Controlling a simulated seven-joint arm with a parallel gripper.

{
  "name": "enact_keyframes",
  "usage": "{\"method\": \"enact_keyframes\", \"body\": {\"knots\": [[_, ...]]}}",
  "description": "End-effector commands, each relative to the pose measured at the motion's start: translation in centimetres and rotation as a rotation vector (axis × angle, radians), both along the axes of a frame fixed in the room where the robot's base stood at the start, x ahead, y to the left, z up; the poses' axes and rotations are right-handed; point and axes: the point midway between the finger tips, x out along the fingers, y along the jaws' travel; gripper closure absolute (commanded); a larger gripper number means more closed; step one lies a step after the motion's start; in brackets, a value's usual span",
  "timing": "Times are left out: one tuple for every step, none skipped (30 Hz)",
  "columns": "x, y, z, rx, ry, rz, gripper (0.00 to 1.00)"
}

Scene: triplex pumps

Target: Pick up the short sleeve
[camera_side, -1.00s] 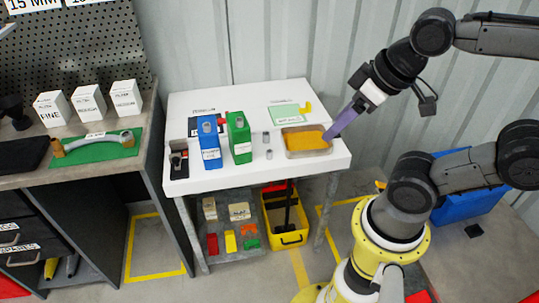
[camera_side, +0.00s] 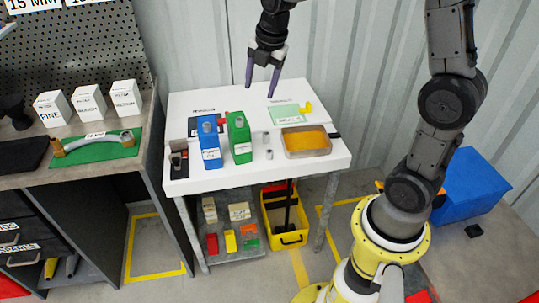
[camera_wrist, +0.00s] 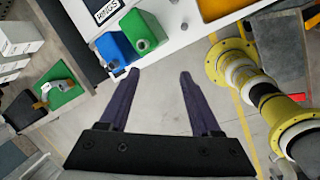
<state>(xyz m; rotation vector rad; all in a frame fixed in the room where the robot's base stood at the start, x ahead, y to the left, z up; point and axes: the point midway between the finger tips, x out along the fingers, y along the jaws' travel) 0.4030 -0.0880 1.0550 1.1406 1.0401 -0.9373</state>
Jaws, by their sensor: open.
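Two small grey cylinders stand on the white table, between the green block and the yellow-filled tray. The front one (camera_side: 269,155) looks a little shorter than the back one (camera_side: 266,138), but they are too small to be sure which is the short sleeve. One small grey cylinder also shows near the table edge in the wrist view (camera_wrist: 184,27). My gripper (camera_side: 260,91) is open and empty, its purple fingers pointing down, high above the back of the table. In the wrist view its fingers (camera_wrist: 159,74) are spread with nothing between them.
A blue block (camera_side: 209,142) and a green block (camera_side: 239,138) stand left of the cylinders. The yellow-filled tray (camera_side: 329,151) is to their right. A pale green card (camera_side: 284,115) lies behind. The bench with a hose (camera_side: 98,142) is at left.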

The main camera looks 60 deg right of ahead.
Motion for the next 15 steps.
{"method": "enact_keyframes", "body": {"knots": [[1.1, -1.3, -2.5, 0.000, 0.050, 0.019, 0.35], [1.6, -2.0, -3.7, 0.001, 0.071, 0.028, 0.35], [2.1, -2.8, -5.4, 0.005, 0.101, 0.031, 0.35], [2.4, -3.4, -6.5, 0.011, 0.120, 0.027, 0.35], [2.5, -3.9, -7.7, 0.017, 0.140, 0.018, 0.35], [2.6, -4.5, -9.1, 0.026, 0.165, 0.004, 0.35], [2.6, -4.8, -10.1, 0.032, 0.183, -0.004, 0.35], [2.5, -5.2, -11.0, 0.038, 0.198, -0.013, 0.35], [2.3, -5.5, -12.0, 0.046, 0.218, -0.021, 0.35], [2.1, -5.7, -12.7, 0.051, 0.232, -0.027, 0.35], [1.9, -5.9, -13.2, 0.055, 0.243, -0.032, 0.35], [1.6, -6.0, -13.7, 0.060, 0.255, -0.037, 0.35], [1.5, -6.2, -14.1, 0.062, 0.260, -0.041, 0.35], [1.4, -6.3, -14.4, 0.063, 0.263, -0.044, 0.35], [1.4, -6.4, -14.8, 0.064, 0.265, -0.048, 0.35]]}}
